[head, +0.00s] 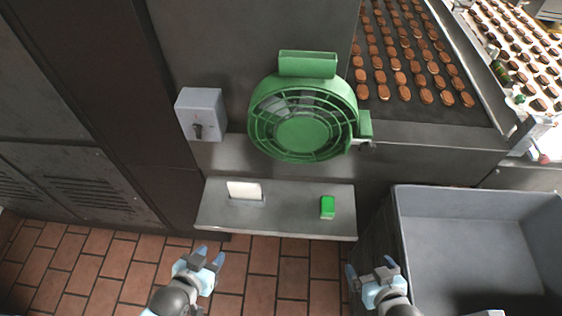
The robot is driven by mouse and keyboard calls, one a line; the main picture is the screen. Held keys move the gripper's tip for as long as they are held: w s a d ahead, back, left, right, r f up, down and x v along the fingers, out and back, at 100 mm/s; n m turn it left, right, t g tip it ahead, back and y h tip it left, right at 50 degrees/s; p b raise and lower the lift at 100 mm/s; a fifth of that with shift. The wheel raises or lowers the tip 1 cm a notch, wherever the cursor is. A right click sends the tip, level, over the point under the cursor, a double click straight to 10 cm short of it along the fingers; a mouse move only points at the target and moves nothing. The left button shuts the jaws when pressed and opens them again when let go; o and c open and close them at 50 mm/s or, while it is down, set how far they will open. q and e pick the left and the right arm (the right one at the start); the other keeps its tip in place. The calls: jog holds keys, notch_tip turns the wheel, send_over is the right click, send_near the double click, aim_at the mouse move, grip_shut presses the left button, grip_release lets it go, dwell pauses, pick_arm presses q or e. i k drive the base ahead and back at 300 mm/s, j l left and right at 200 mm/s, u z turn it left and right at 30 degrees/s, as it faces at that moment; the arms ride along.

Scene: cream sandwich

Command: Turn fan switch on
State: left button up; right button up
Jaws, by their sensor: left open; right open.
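A green round fan (303,130) with a grille is fixed in front of the grey machine wall. A grey box (199,103) to its left has a small dark switch lever (198,131) on its front; the lever looks roughly upright, but its setting is hard to tell. My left gripper (209,257) is open and empty, low in the view, below the shelf edge and well apart from the box. My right gripper (369,268) is open and empty, to the right of it and below the fan. Neither touches anything.
A metal shelf (290,222) below the fan holds a white piece (244,191) in a slot and a small green block (327,207). A large grey bin (480,245) stands at right. A conveyor (430,112) carries rows of brown biscuits behind. Tiled floor is clear at lower left.

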aim_at(198, 128)
jog(key=j, duration=1.55)
jog(key=z, duration=0.05)
